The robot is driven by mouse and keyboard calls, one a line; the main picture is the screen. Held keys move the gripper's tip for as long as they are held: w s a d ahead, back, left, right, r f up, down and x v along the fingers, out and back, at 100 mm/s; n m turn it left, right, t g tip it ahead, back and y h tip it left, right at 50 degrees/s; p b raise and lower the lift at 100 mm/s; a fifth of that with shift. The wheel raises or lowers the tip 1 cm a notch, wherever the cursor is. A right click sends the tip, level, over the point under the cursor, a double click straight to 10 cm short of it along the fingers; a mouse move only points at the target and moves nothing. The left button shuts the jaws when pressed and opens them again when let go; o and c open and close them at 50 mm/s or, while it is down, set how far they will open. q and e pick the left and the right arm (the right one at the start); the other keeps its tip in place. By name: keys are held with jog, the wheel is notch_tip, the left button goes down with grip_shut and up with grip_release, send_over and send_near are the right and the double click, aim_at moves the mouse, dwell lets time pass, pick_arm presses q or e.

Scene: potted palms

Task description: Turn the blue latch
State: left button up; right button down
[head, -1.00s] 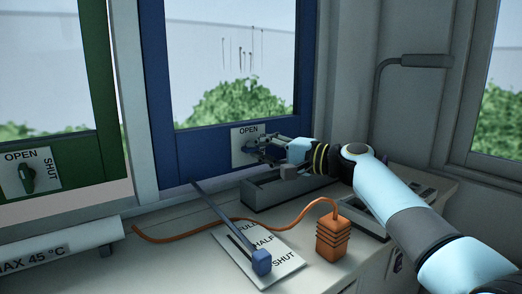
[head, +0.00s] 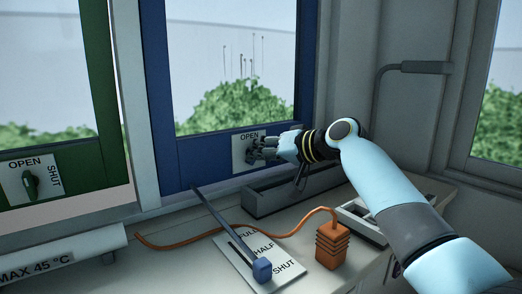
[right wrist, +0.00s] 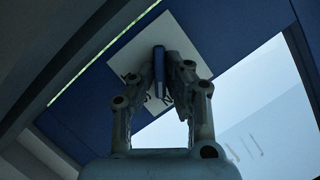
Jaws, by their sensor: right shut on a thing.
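The blue latch (right wrist: 159,72) sits on a white plate (head: 238,158) on the lower rail of the blue window frame (head: 205,160). The plate reads OPEN at its top; its right part is hidden behind my gripper. My right gripper (head: 257,150) reaches in from the right at the plate. In the right wrist view, the fingers (right wrist: 165,75) of this gripper are shut on the latch, one on each side. In the head view the fingers cover most of the latch, so its exact angle is hard to read there. My left gripper is not in view.
A green window with a green latch (head: 30,184) is at left. Below the blue window are a grey trough (head: 262,203), a blue-knobbed slider (head: 262,269) on a FULL/HALF/SHUT plate, and an orange block (head: 332,246) with a cable.

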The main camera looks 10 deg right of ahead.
jog(key=shift+s+a+n+t+h+p, duration=0.15)
jog(key=shift+n+t+h+p, duration=0.25)
jog(key=shift+n+h+p, duration=1.6)
jog(key=shift+n+y+b, duration=0.3)
jog(key=shift+n+b, duration=0.2)
jog(key=shift+b, duration=0.15)
jog(key=shift+f, duration=0.1)
jog(key=c, duration=1.6)
grip_release()
jog(key=shift+c, duration=0.2)
jog(key=v, duration=1.2)
